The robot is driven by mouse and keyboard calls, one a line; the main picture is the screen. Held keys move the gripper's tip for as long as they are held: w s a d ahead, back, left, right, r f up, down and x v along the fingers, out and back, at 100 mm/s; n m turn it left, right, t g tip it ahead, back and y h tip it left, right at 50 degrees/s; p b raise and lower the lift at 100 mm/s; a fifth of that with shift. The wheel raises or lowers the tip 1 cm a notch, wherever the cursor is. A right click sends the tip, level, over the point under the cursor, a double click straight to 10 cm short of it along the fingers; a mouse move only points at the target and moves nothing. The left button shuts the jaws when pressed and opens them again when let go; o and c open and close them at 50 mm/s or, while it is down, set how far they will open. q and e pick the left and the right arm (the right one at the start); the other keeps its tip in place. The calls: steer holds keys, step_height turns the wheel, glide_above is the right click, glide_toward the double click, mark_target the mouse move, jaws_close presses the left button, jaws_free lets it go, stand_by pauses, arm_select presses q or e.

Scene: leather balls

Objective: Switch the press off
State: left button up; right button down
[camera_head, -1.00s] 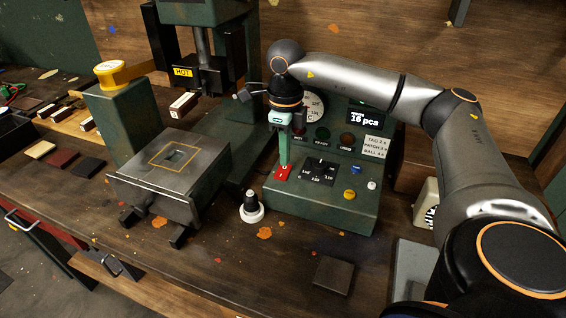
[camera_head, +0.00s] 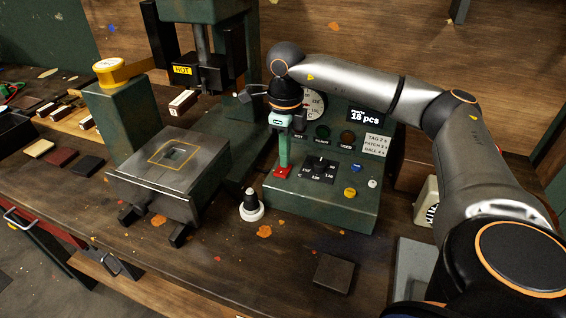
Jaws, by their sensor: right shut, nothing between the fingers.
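The press control box (camera_head: 325,205) is dark green and stands right of the press. A red switch (camera_head: 282,172) sits at the left of its sloped panel. My right gripper (camera_head: 284,164) points down with its green fingers shut and empty. Its tips are at the red switch and seem to touch it, hiding part of it. The press (camera_head: 120,120) has a dark upper head with a yellow HOT label (camera_head: 182,70) above a metal lower plate (camera_head: 165,180). My left gripper is not in view.
The panel also has a black dial (camera_head: 319,167), a blue button (camera_head: 355,168), a yellow button (camera_head: 350,193) and a display reading 18 pcs (camera_head: 366,116). A black-and-white knob (camera_head: 251,206) stands in front left of the box. A dark square (camera_head: 333,274) lies on the bench.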

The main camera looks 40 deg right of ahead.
step_height(320, 180, up, 7)
steer(key=p, duration=0.5)
steer(key=shift+f, duration=0.15)
stand_by(0.5)
